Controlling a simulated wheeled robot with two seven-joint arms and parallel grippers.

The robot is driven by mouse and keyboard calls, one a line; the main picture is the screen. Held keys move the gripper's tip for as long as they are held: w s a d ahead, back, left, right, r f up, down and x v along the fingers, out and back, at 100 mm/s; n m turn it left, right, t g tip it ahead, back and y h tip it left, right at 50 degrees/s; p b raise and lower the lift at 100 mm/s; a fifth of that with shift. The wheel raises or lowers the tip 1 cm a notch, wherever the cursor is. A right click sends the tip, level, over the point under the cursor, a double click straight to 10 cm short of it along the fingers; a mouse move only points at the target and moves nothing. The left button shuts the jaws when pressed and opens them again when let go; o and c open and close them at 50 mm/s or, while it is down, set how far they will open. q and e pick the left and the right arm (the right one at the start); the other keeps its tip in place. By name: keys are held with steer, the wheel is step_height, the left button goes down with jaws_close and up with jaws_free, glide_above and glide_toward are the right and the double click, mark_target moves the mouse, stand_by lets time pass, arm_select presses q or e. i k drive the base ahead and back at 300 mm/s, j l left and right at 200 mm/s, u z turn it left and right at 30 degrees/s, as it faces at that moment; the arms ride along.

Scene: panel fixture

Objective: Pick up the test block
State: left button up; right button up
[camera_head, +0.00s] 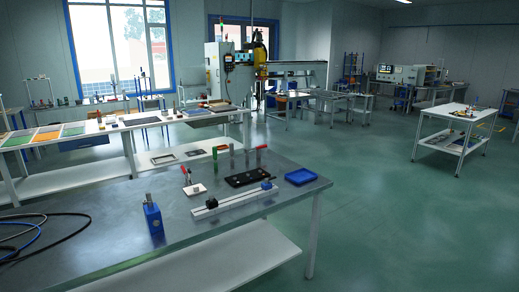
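A blue upright block (152,218) with a small grey post on top stands near the front edge of the metal table (105,212). It looks most like the test block, but no label is readable. It stands apart from the other things. A small blue block (266,186) and a small black block (211,203) sit on a pale rail (238,199) to its right. Neither of my grippers is in view.
Behind the rail are a black plate (247,179), a red-handled clamp (193,188) and several upright posts. A blue tray (300,177) lies at the right end. Dark and blue cables (60,234) lie at left. The tabletop around the blue upright block is clear.

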mark_target(154, 212)
steer(key=u, duration=0.3)
steer(key=i+l+u, duration=0.45)
steer(key=l, duration=0.2)
steer(key=l+u, duration=0.2)
steer(key=i+l+u, duration=0.25)
steer(key=l, duration=0.25)
steer(key=k, duration=0.1)
